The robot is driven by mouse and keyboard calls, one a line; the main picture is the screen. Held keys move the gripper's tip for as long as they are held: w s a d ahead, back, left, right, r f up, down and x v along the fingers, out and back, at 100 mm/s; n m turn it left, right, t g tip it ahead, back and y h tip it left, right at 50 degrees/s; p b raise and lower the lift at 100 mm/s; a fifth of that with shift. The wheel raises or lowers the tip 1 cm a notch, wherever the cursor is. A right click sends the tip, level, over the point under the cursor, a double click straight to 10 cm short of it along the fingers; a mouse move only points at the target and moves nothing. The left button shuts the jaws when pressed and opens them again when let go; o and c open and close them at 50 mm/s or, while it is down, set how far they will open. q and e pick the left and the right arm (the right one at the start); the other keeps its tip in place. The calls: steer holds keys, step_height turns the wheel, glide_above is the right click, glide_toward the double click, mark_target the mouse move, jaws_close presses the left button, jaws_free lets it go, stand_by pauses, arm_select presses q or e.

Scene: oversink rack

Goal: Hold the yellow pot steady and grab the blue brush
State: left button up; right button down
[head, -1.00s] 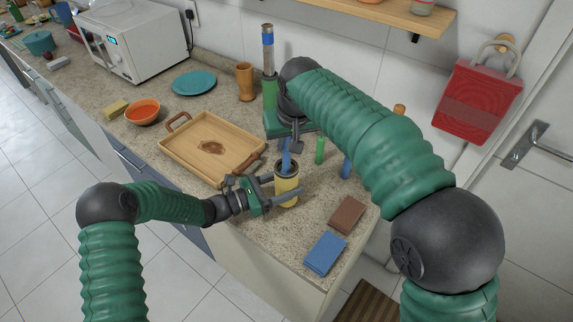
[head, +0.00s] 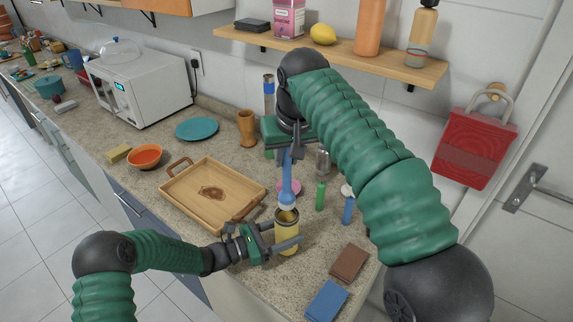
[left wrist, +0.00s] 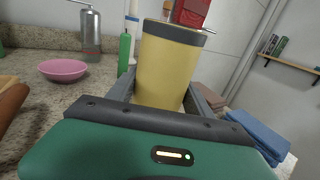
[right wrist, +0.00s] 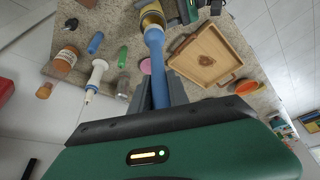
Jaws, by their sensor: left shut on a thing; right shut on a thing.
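The yellow pot (head: 287,237) stands upright on the counter near its front corner. My left gripper (head: 285,236) is shut around its body, and the left wrist view shows the yellow pot (left wrist: 167,68) between the fingers. My right gripper (head: 292,155) is shut on the blue brush (head: 287,188), holding it upright by its handle above the pot. In the right wrist view the blue brush (right wrist: 154,45) runs from the fingers toward the yellow pot (right wrist: 151,16). The brush head's lower end is close to the pot's mouth; I cannot tell whether it is fully clear of the rim.
A wooden tray (head: 178,205) lies to the left. A green bottle (head: 320,196), a blue bottle (head: 348,210) and a pink bowl (head: 297,187) stand behind the pot. Brown (head: 349,262) and blue (head: 326,301) cloths lie at the front right. A shelf (head: 400,66) hangs above.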

arm_select(q)
steer(key=o, duration=1.7)
steer(key=shift+c, duration=0.2)
steer(key=v, duration=1.2)
steer(key=shift+a, duration=0.1)
